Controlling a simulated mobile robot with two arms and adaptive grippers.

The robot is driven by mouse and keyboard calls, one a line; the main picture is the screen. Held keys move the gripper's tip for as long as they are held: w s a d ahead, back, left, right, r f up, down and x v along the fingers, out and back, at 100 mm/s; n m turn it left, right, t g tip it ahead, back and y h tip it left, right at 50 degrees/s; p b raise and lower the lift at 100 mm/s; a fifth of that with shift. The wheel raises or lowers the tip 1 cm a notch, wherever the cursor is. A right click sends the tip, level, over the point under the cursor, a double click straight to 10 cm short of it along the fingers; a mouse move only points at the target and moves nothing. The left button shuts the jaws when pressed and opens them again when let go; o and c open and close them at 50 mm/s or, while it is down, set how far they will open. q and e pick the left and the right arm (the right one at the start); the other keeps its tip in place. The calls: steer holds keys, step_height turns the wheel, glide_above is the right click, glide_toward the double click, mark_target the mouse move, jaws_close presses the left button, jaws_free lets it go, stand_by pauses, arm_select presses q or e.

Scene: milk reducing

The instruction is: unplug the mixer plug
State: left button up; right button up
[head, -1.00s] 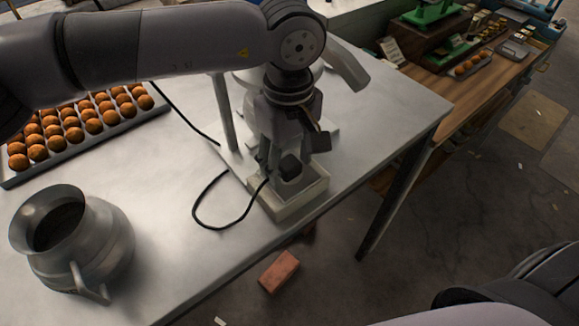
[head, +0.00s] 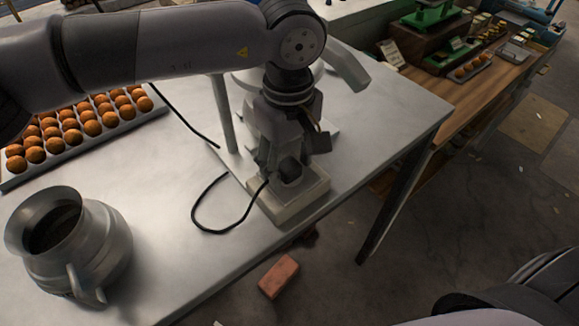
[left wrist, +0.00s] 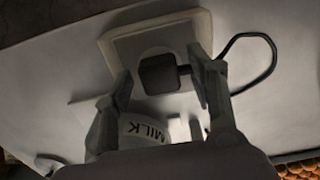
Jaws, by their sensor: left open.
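The black plug (head: 291,170) sits on a pale square socket box (head: 312,199) at the table's front edge. A black cord (head: 196,215) loops left from it over the table. In the left wrist view the plug (left wrist: 160,74) is against the round face of the socket box (left wrist: 118,46). My left gripper (left wrist: 159,68) is open, pointing down, with one finger on each side of the plug. The right finger is close to the cord side; contact is unclear. In the head view my left gripper (head: 277,158) partly hides the plug. My right gripper is out of view.
A container marked MILK (left wrist: 146,131) is close behind the fingers. A metal jug (head: 95,250) stands front left, and a tray (head: 150,112) of round orange-brown items is at the left. A brick (head: 278,276) lies on the floor. The table's middle is fairly clear.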

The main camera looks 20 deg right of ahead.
mark_target(289, 164)
arm_select(q)
steer(key=shift+b, duration=0.35)
steer(key=shift+c, duration=0.4)
jaws_close()
stand_by(0.4)
steer(key=shift+r, duration=0.15)
steer(key=shift+r+p, duration=1.3)
steer(key=shift+r, duration=1.6)
